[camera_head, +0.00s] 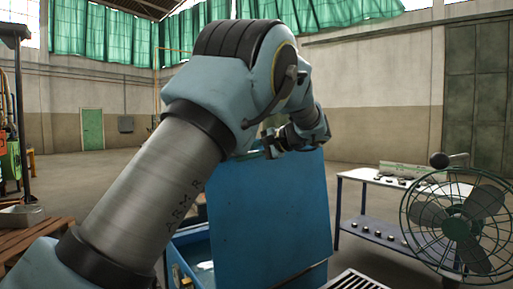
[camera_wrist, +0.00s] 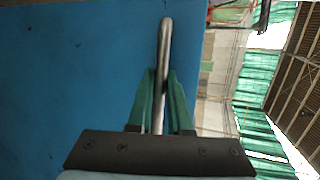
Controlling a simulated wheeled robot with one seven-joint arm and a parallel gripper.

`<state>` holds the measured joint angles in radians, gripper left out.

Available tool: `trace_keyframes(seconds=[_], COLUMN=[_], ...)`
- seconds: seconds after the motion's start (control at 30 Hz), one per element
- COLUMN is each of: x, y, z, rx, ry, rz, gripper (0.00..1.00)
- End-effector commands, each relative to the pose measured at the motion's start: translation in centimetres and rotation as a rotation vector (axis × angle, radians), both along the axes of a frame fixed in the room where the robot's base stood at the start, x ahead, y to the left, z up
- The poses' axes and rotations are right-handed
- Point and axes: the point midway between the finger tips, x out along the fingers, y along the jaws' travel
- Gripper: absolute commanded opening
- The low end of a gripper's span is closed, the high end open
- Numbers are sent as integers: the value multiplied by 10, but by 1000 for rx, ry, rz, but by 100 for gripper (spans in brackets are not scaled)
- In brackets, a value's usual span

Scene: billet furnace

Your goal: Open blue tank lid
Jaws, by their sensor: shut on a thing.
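The blue tank (camera_head: 186,281) stands ahead, partly hidden behind my arm in the head view. Its blue lid (camera_head: 270,215) is raised and stands steeply up, with part of the tank's inside showing to the left of it. The lid's blue face fills the left of the wrist view (camera_wrist: 70,75). A metal bar handle (camera_wrist: 164,40) runs along the lid near its edge. My gripper (camera_wrist: 161,85) is shut on this handle, with one green finger on each side of it. In the head view my gripper (camera_head: 272,146) is at the lid's top edge, small and partly hidden by my arm.
A white-topped table (camera_head: 372,181) with small items stands right of the tank. A round caged fan (camera_head: 462,225) is at the front right. A wooden pallet (camera_head: 40,232) lies at the left. Open floor (camera_head: 110,170) stretches behind.

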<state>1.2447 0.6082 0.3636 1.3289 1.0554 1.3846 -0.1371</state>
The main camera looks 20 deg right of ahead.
Motion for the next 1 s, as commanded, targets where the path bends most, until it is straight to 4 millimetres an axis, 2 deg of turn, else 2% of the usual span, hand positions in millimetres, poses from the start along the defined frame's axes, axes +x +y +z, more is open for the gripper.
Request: trace_keyframes(seconds=[0.03, 0.1, 0.2, 0.33, 0.6, 0.63, 0.87, 1.0], x=[15, 31, 46, 54, 55, 54, 54, 54], y=[4, 6, 9, 10, 10, 10, 10, 11], z=[3, -2, -6, -7, -8, -8, -7, -7], rx=[-4, -6, -6, -6, -6, -6, -6, -6], ry=[16, 24, 24, 24, 24, 24, 24, 24], rz=[3, 1, -2, -3, -4, -4, -3, -2], gripper=[0, 0, 0, 0, 0, 20, 45, 47])
